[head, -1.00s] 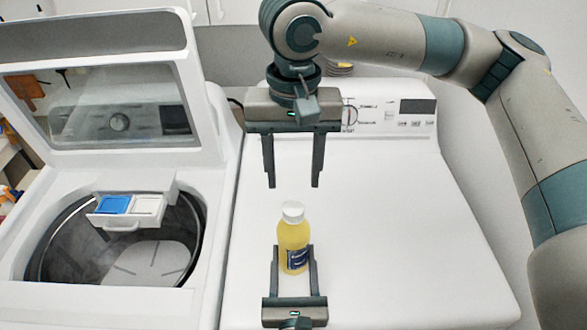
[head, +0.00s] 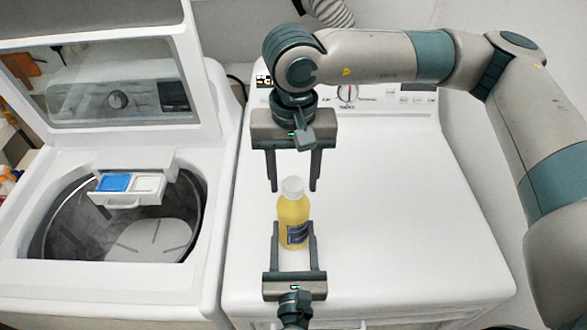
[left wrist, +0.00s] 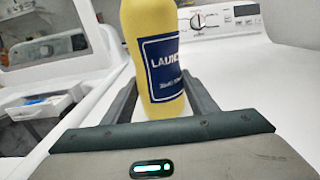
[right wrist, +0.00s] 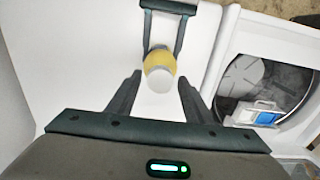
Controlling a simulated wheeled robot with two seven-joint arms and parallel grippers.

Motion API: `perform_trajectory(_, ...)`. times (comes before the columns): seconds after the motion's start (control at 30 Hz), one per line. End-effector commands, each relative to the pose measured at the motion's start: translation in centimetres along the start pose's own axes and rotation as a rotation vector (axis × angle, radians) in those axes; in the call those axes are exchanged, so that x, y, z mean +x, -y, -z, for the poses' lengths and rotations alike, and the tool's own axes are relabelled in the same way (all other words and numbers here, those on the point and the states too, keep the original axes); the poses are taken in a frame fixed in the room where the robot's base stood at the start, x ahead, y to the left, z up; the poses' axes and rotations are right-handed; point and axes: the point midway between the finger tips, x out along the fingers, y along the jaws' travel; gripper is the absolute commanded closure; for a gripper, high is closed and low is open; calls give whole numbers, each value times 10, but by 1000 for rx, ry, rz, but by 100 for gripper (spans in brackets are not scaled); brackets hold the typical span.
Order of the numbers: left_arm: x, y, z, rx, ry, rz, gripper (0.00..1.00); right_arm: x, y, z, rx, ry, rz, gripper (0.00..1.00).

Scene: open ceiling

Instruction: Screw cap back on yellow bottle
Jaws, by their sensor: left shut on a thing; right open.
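The yellow bottle (head: 293,222) stands upright above the white machine top, with a dark blue label; it also shows in the left wrist view (left wrist: 152,50). A white cap (head: 293,188) sits on its top; whether it is tight, I cannot tell. My left gripper (head: 293,226) is shut on the lower part of the bottle from the near side. My right gripper (head: 293,187) is open, fingers pointing down, above and behind the cap in the head view. In the right wrist view, the cap (right wrist: 160,79) lies between its open fingers, with no clear contact.
A closed white machine (head: 400,230) lies under the bottle, its top broad and clear to the right. To the left an open washer (head: 110,275) has its lid up and a drawer (head: 128,190) with blue and white compartments. A grey hose (head: 330,10) is at the back.

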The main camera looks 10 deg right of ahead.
Motion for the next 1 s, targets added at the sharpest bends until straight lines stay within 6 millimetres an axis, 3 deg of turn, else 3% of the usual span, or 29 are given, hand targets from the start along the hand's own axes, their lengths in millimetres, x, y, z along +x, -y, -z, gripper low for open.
perform_trajectory(0.2,0,0,2,1,-2,0,100,0,0,0,0,0,0,53)
perform_trajectory(0.4,0,0,1,1,-2,0,100,0,0,0,0,0,0,96)
perform_trajectory(0.67,0,0,1,1,-2,0,100,0,0,0,75,0,1,96)
perform_trajectory(1.0,0,0,1,1,-2,0,100,0,0,0,552,1,2,96)
